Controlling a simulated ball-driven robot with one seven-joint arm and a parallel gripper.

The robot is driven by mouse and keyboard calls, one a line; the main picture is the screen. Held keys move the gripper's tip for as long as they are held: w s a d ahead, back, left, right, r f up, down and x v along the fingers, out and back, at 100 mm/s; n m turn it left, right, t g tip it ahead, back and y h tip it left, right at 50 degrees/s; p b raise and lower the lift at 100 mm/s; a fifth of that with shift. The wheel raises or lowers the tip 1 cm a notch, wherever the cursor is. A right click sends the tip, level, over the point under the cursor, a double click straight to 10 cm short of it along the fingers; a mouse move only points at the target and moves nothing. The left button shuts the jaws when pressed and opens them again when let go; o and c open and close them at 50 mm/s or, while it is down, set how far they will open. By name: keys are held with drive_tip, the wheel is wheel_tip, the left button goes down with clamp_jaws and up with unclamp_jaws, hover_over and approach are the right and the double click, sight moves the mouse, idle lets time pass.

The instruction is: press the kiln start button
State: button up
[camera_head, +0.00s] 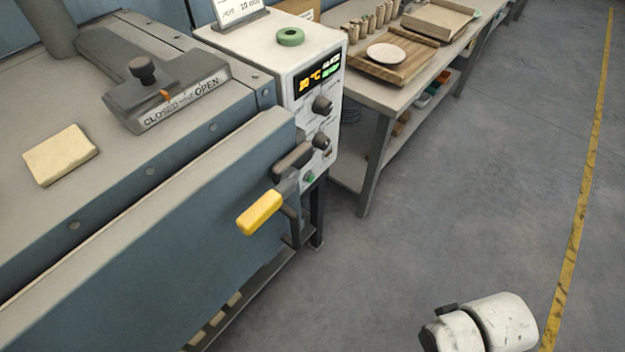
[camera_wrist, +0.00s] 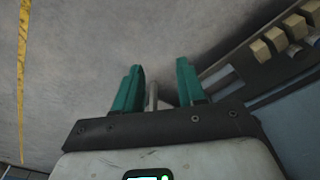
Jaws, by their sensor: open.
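The kiln (camera_head: 185,215) is a blue-grey box with a light top, filling the left of the head view. A white control box (camera_head: 262,50) stands at its right end. Its front face has a lit display (camera_head: 316,76), dark knobs (camera_head: 322,103) and a small green button (camera_head: 310,178) near the bottom. I cannot read a label on the button. My gripper (camera_wrist: 160,66) shows only in the wrist view, with two teal fingers apart and nothing between them. It is over the grey floor, away from the panel. The head view shows only a white part of my arm at lower right.
A yellow-handled lever (camera_head: 260,212) sticks out of the kiln front, close left of the green button. A workbench (camera_head: 368,95) with a board and plate stands behind the control box. The floor (camera_head: 450,190) to the right is clear. Pale blocks (camera_wrist: 275,40) sit right of my gripper.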

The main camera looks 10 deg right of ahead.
clamp_jaws()
idle(1.2)
